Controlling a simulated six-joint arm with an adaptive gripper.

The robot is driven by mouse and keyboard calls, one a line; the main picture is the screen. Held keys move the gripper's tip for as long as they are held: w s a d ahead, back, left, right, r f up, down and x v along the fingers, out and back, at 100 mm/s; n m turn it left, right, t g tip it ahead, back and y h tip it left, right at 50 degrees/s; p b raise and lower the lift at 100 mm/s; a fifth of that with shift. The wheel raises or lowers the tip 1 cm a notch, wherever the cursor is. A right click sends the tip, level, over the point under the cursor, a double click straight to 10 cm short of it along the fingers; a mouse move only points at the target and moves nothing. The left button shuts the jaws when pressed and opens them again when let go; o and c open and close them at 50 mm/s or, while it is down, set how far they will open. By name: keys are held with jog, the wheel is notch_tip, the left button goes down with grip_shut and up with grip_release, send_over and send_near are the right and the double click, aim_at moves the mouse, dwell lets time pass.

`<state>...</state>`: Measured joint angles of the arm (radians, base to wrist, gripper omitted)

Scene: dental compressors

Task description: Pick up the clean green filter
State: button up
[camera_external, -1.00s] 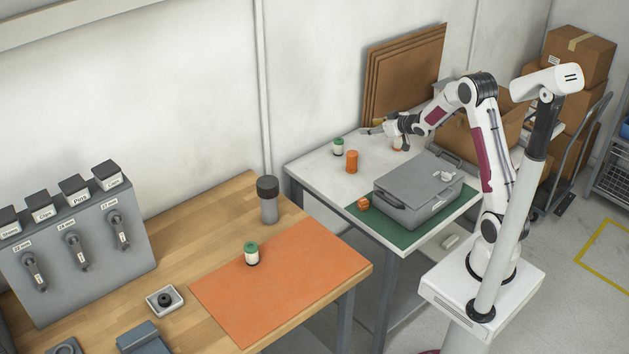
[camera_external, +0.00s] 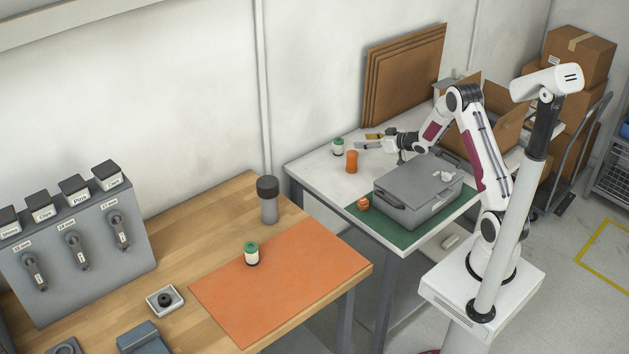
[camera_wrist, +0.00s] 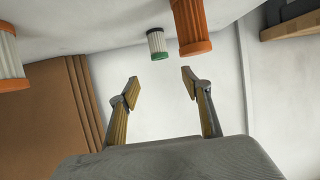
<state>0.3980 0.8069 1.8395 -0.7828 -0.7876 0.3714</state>
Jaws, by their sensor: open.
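A green-capped filter with pale pleats (camera_external: 338,148) stands upright on the white table near the wall. In the wrist view this green filter (camera_wrist: 156,45) shows upside down, beyond and between my fingertips. My gripper (camera_external: 366,140) is open and empty, pointing at the filter from its right, with a gap between them. Both open fingers (camera_wrist: 160,86) show in the wrist view. A second green-capped filter (camera_external: 252,255) stands on the orange mat of the wooden bench. Its pleats look pale too; I cannot tell from here which is cleaner.
An orange filter (camera_external: 351,162) stands close to the green one, on the near side of my fingers. Another orange-rimmed filter (camera_wrist: 10,60) shows at the wrist view's left edge. A grey case (camera_external: 405,198) lies on the green mat. Brown boards (camera_external: 405,75) lean on the wall.

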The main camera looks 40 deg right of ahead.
send_near(339, 140)
jog(key=shift+x, duration=1.3)
jog(key=shift+w+f, duration=0.1)
jog(key=shift+w, duration=0.05)
jog(key=shift+x, duration=2.4)
jog(key=c, duration=1.1)
